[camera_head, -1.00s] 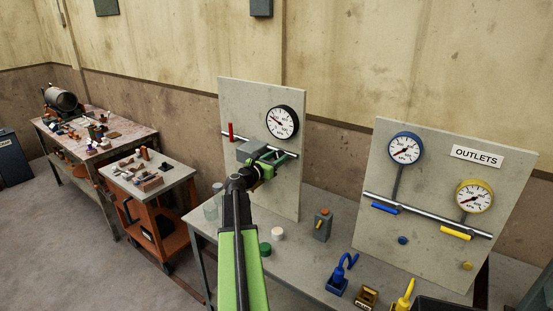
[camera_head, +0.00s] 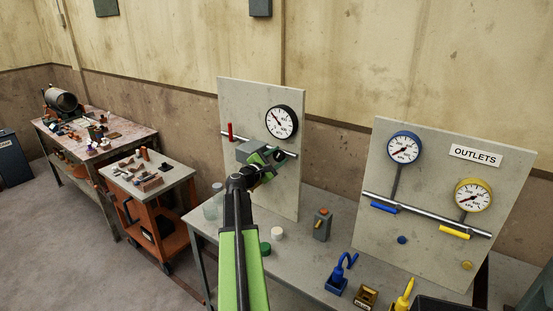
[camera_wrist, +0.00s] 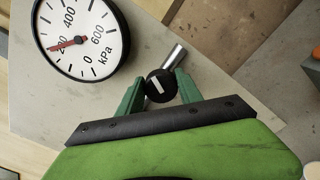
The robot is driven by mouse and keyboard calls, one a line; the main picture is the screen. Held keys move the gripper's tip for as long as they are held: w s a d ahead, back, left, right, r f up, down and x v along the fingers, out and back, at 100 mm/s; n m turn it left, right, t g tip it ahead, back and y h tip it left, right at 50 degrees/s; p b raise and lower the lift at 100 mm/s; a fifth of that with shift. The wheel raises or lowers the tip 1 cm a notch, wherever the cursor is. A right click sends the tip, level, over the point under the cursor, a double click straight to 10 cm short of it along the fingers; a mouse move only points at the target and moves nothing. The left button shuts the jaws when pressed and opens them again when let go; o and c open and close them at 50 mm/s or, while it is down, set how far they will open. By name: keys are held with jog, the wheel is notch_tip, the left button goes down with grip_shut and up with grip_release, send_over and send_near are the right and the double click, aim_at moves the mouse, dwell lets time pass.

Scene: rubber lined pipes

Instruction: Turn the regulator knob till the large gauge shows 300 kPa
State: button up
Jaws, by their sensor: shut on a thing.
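The large black-rimmed gauge (camera_head: 281,122) is on the left grey panel. It also shows in the wrist view (camera_wrist: 80,38), where its red needle lies over the 200 mark. The regulator knob (camera_wrist: 159,86) is round and black with a white line on its face. My gripper (camera_wrist: 158,88) has its two green fingers closed on the knob from either side. In the head view my gripper (camera_head: 262,163) is in front of the panel, below the gauge, and hides the knob there.
A metal pipe (camera_wrist: 173,57) runs behind the knob. A red handle (camera_head: 230,131) stands on the pipe at left. A second panel (camera_head: 430,145) at right carries blue and yellow gauges. Bottles, caps and small fixtures stand on the bench (camera_head: 300,262) below.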

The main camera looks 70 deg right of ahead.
jog(key=m, duration=0.5)
jog(key=shift+w+d+m, duration=0.1)
jog(key=shift+w+m, duration=0.1)
jog(key=shift+m, duration=0.2)
jog(key=shift+f, duration=0.1)
dwell(0.3)
jog(key=o, duration=1.4)
jog(key=shift+w, duration=0.1)
jog(key=shift+c, duration=0.2)
jog(key=shift+m, duration=0.3)
jog(key=shift+f, duration=0.1)
jog(key=shift+a, duration=0.35)
jog(key=v, duration=1.6)
jog(key=shift+a, duration=0.35)
